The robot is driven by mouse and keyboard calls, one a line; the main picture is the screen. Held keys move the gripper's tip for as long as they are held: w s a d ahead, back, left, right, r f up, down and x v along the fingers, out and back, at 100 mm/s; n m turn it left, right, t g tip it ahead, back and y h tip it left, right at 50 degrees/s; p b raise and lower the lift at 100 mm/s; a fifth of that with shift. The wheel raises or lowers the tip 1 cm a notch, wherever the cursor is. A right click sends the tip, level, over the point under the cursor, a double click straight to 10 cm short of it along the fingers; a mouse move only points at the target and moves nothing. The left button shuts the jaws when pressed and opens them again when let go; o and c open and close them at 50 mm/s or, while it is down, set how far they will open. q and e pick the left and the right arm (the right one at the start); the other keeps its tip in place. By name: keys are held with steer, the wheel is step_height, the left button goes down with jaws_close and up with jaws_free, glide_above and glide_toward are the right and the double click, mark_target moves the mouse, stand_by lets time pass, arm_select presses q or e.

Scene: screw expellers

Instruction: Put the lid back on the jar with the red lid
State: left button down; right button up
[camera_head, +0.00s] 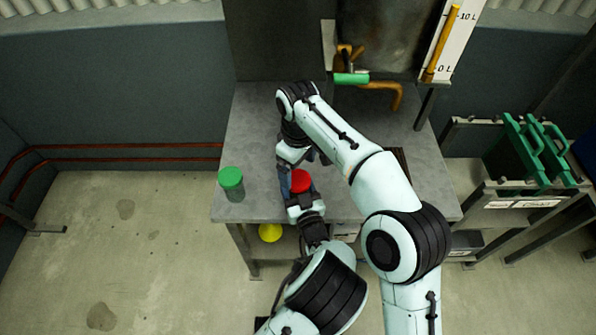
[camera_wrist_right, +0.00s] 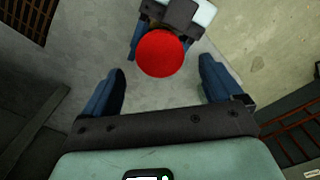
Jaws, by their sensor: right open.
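The red lid (camera_head: 300,181) is at the front middle of the grey table, level and round from above. It also shows in the right wrist view (camera_wrist_right: 160,53). It hides whatever is under it, so I cannot see the jar body or how the lid sits. My left gripper (camera_head: 303,192) comes from the front, with blue fingers on both sides below the lid; whether they press on the jar is hidden. My right gripper (camera_wrist_right: 163,88) is open and empty, its blue fingers apart, with the lid ahead of the gap. In the head view it is just behind and left of the lid.
A jar with a green lid (camera_head: 231,183) stands at the table's front left corner. A yellow round thing (camera_head: 270,232) is lower down, under the table. A machine with a green-handled tap (camera_head: 351,78) stands at the back. Green-handled equipment (camera_head: 530,150) is at right.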

mark_target(298, 179)
steer(key=shift+r, duration=0.55)
steer(key=shift+c, duration=0.4)
steer(key=n, duration=0.3)
steer(key=r+n, duration=0.1)
steer(key=n, duration=0.2)
steer(key=shift+a+r, duration=0.1)
steer(key=shift+r, duration=0.05)
steer(key=n, duration=0.2)
steer(key=r+n, duration=0.1)
steer(key=n, duration=0.1)
steer(key=shift+n, duration=0.4)
steer(key=n, duration=0.2)
steer(key=r+n, duration=0.1)
steer(key=n, duration=0.2)
steer(key=shift+f, duration=3.95)
